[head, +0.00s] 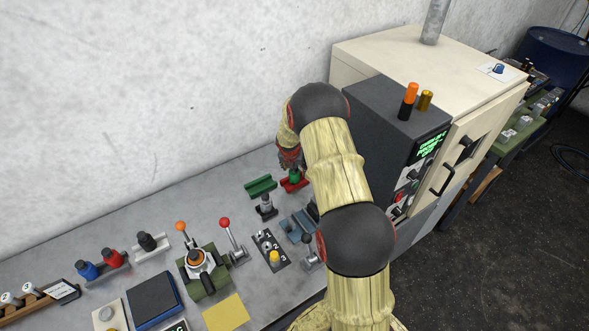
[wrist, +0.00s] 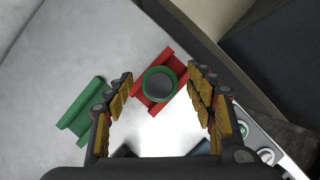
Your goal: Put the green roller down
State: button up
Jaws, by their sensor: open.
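The green roller (wrist: 148,71) is seen end-on in the wrist view as a green ring with a dark grey middle. It is at the red cradle (wrist: 168,54), whose parts show on either side of it. In the head view the roller (head: 295,175) is a small green patch above the red cradle (head: 291,187), partly hidden by my gripper (head: 290,160). My gripper (wrist: 159,82) is open, with its fingers apart on the left and right of the roller. An empty green cradle (wrist: 82,108) lies left of the red one; it also shows in the head view (head: 260,186).
The dark control box (head: 395,125) and cream cabinet (head: 430,60) stand close on the right. A dark-based holder (head: 265,206) and blue cradle (head: 297,226) are nearby in front. Levers (head: 225,223) stand farther left. Bare bench lies behind the green cradle.

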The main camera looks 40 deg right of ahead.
jog(key=s+a+r+m, duration=0.2)
jog(key=a+r, duration=0.1)
jog(key=r, duration=0.5)
jog(key=s+a+r+m+p, duration=0.15)
jog(key=a+r, duration=0.25)
jog(key=r, duration=0.4)
jog(key=s+a+r+m, duration=0.2)
jog(key=s+a+r, duration=0.1)
jog(key=r, duration=0.5)
jog(key=s+a+r+m+t, duration=0.1)
jog(key=s+a+r+m, duration=0.75)
jog(key=a+r, duration=0.2)
jog(key=s+a+r+m+y, duration=0.1)
jog(key=s+a+m, duration=0.3)
jog(key=s, duration=0.3)
jog(key=s+a+r+m+t+y, duration=0.1)
jog(key=s+a+r+m, duration=0.1)
jog(key=s, duration=0.5)
jog(key=s+a+r+m+y, duration=0.1)
jog(key=s+a+r+m, duration=0.1)
jog(key=s+a+m, duration=0.3)
jog(key=s+m, duration=0.1)
jog(key=s, duration=0.2)
jog(key=shift+a+t, duration=0.3)
jog(key=shift+a, duration=0.05)
jog(key=shift+b, duration=0.3)
notch_tip(320, 180, down, 14)
jog(key=b, duration=1.3)
jog(key=shift+r, duration=0.2)
